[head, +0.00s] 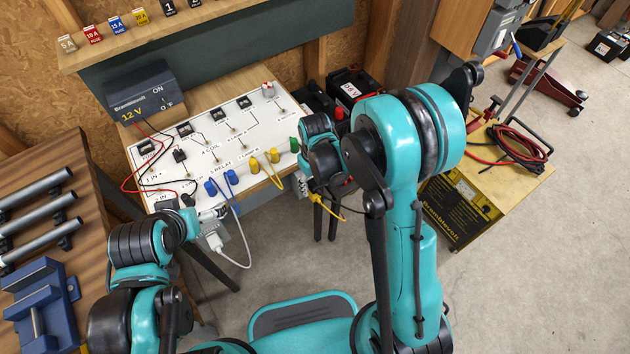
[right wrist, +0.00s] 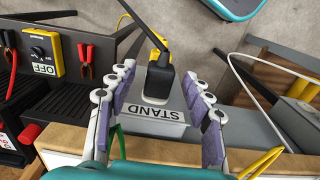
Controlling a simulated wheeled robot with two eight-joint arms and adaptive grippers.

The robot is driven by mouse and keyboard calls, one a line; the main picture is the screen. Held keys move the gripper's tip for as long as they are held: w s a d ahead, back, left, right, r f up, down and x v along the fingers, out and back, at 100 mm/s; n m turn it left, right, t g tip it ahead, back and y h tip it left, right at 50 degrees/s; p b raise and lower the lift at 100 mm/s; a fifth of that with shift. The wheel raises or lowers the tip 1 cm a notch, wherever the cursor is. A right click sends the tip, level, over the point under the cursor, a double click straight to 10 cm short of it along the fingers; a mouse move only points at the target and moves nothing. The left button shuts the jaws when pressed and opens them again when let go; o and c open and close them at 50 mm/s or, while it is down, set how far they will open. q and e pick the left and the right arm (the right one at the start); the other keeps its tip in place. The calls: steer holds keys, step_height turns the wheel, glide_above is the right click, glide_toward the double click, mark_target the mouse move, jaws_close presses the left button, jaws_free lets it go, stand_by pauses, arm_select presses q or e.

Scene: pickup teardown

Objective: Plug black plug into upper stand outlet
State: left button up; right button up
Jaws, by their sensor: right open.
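In the right wrist view a black plug (right wrist: 158,80) with a black cord stands between the fingers of my right gripper (right wrist: 158,95). The fingers are apart, with a gap on each side of the plug. The plug is at a grey box marked STAND (right wrist: 155,116). It covers the outlet behind it, so I cannot tell how deep it sits. A yellow part shows just behind the plug. In the head view my right gripper (head: 306,186) is at the bench's front right, mostly hidden by its arm. My left gripper (head: 212,213) is near the bench's front left; its jaws are unclear.
A white plug (head: 214,241) with a white cord hangs at the bench's front left.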

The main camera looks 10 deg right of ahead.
mark_target(315, 185)
step_height(315, 185, up, 12)
steer(key=s+d+r+m+t, duration=0.2)
steer(key=s+r+t, duration=0.1)
steer(key=s, duration=0.3)
steer(key=s+d+r+m+t, duration=0.2)
steer(key=s+d+r+t, duration=0.1)
steer(key=s, duration=0.3)
steer(key=shift+s+d+r+t, duration=0.35)
steer(key=shift+r+t, duration=0.25)
steer(key=shift+r, duration=0.3)
